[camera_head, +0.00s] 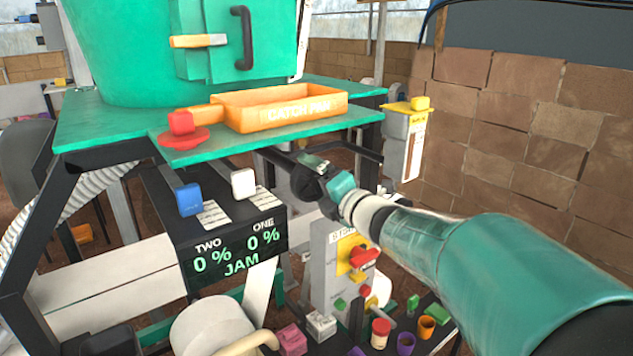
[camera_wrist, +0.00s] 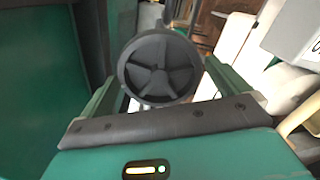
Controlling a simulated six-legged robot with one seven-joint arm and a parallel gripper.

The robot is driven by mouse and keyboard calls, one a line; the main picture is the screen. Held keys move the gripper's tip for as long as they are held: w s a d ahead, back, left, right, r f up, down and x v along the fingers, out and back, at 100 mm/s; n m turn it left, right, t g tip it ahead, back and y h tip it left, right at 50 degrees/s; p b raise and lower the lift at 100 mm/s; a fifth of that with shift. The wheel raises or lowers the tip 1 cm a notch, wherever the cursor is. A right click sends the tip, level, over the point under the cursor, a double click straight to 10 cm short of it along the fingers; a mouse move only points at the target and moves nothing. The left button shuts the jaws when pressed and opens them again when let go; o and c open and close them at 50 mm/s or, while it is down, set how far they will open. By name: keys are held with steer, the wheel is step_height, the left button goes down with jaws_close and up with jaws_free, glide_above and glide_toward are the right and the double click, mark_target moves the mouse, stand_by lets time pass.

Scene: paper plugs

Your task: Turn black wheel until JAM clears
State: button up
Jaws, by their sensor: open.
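The black wheel (camera_wrist: 160,68), round with several spokes, faces the wrist camera. In the head view the black wheel (camera_head: 304,184) shows as a dark shape under the green table, partly hidden by my gripper. My gripper (camera_head: 322,178) is open at the wheel. In the wrist view my gripper (camera_wrist: 163,85) has a green finger on either side of the wheel; I cannot tell whether they touch it. The black display (camera_head: 238,248) reads TWO 0 %, ONE 0 % and JAM in green.
A grey control box (camera_head: 342,275) with a red switch stands below my gripper. Small coloured cups (camera_head: 427,326) lie below. A brick wall (camera_head: 545,130) is at right.

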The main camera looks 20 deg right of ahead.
mark_target(315, 181)
steer(key=shift+v, duration=1.95)
steer(key=shift+v, duration=1.95)
